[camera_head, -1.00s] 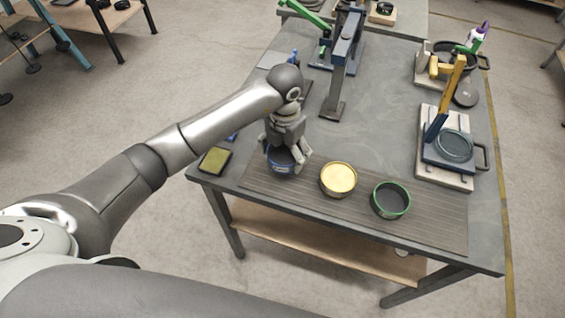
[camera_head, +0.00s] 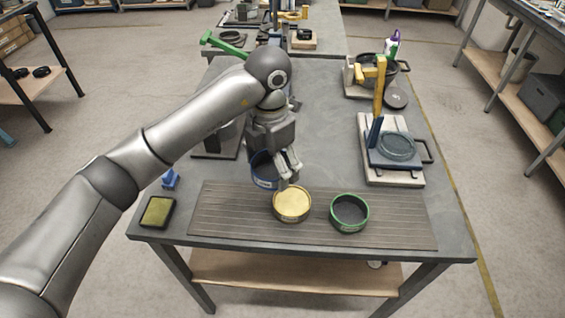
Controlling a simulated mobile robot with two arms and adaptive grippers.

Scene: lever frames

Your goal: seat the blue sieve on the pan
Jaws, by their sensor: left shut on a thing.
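My left gripper (camera_head: 279,172) is shut on the blue sieve (camera_head: 263,173), a dark round ring with a blue band and a pale label. The gripper's fingers cover its right side. The sieve appears raised just behind the gold round vessel (camera_head: 292,205), partly overlapping the mat's far edge in the picture. My right gripper is not in view.
A green-rimmed sieve (camera_head: 349,213) stands beside the gold vessel on the ribbed mat (camera_head: 235,215). A yellow upright lever (camera_head: 379,85) rises behind the pan. A yellow-topped pad (camera_head: 157,211) lies at the front left. The table between mat and lever frame is clear.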

